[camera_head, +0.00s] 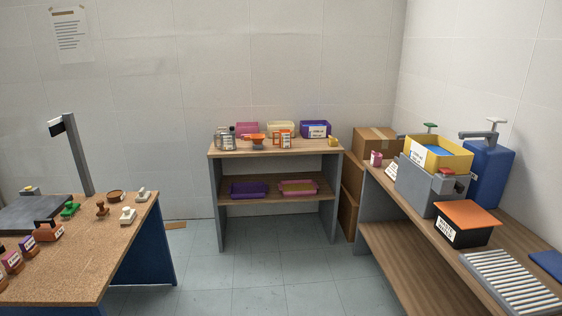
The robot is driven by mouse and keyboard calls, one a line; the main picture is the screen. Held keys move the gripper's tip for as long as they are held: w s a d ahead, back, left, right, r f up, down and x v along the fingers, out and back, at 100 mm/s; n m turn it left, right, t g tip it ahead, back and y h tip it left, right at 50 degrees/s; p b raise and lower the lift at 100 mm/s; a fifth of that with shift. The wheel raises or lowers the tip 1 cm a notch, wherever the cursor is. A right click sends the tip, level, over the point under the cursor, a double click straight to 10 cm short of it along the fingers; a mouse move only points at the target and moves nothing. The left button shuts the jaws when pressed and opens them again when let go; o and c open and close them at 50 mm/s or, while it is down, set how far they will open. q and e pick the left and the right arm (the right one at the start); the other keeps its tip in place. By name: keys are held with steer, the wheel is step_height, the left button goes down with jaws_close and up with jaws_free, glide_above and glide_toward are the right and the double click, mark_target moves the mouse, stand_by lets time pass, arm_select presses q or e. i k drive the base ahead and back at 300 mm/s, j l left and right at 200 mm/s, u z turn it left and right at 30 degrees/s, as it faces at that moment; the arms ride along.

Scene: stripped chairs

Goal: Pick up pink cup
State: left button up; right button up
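A small pink cup-like item (376,159) with a pale label stands upright at the far end of the right-hand bench, left of the grey box. It is too small to tell for sure whether it is a cup. Neither of my grippers shows in the head view.
The right-hand bench (388,239) carries a grey box (424,190), a yellow bin (450,160), a blue container (491,172), an orange-topped black box (466,226) and a roller rack (512,281). A shelf unit (287,176) stands ahead. A left-hand table (80,275) holds stamps. Floor (262,270) between is clear.

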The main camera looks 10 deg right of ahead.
mark_target(376, 158)
steer(key=i+z, duration=0.15)
steer(key=i, duration=0.5)
steer(key=i+j+z, duration=0.1)
steer(key=i, duration=0.6)
steer(key=i+j+z, duration=0.15)
steer(key=i, duration=0.5)
